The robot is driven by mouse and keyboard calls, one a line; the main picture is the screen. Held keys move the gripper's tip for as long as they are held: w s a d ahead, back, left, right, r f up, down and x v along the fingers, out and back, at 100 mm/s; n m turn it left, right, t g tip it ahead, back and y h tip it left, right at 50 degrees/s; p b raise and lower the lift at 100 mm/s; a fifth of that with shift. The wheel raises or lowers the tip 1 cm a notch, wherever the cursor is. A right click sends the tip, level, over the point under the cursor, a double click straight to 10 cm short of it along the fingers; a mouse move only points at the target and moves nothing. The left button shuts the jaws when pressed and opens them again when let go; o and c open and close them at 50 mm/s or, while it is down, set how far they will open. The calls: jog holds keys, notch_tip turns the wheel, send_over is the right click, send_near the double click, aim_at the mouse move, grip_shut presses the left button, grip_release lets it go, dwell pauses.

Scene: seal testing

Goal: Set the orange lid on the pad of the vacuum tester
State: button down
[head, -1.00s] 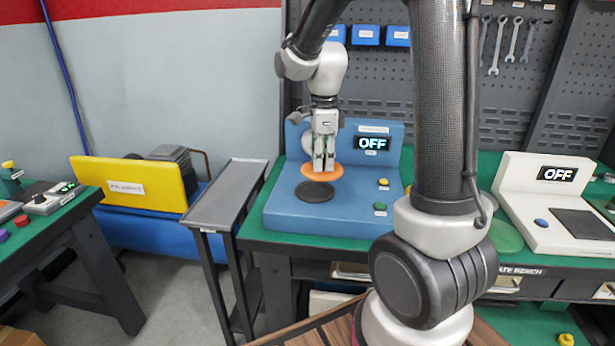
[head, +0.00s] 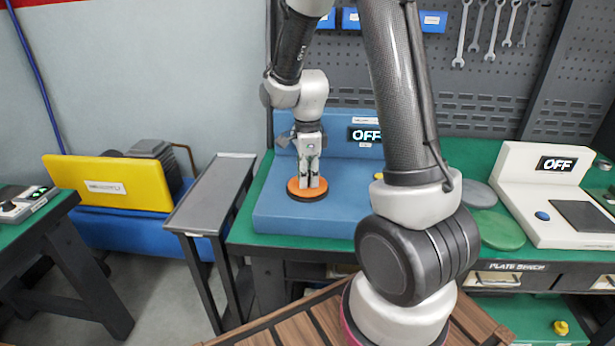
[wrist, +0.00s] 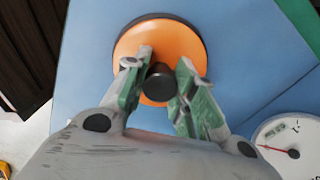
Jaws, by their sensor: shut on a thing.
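The orange lid (head: 293,187) is a flat disc with a dark knob (wrist: 159,83) on top. My gripper (head: 310,184) points down and is shut on the knob. The lid (wrist: 190,48) lies over the round black pad (wrist: 150,18) of the blue vacuum tester (head: 270,222). A thin dark rim of the pad shows past the lid's edge. Lid and pad look nearly lined up; I cannot tell whether they touch. The tester's screen (head: 365,135) reads OFF. My arm hides the right part of the tester.
A dial gauge (wrist: 290,148) is close on the right in the wrist view. A white tester (head: 540,210), also reading OFF, stands to the right. Grey and green discs (head: 496,232) lie between. A narrow grey stand (head: 213,190) is left of the bench.

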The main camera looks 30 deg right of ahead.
aim_at(308, 172)
jog(key=shift+f, duration=0.2)
jog(key=c, duration=1.2)
grip_release()
jog(key=shift+f, duration=0.1)
jog(key=shift+o, duration=0.2)
notch_tip(308, 172, up, 12)
jog(key=s+r+n+t, duration=0.2)
jog(key=s+r+n, duration=0.2)
jog(key=s+n, duration=0.6)
jog(key=s+d+r+n+t, duration=0.1)
jog(key=s+r+n, duration=0.4)
jog(key=s+n, duration=0.5)
jog(key=shift+s+d+r+n+t, duration=0.2)
jog(key=shift+s+n+t, duration=0.2)
jog(key=shift+n+t, duration=0.4)
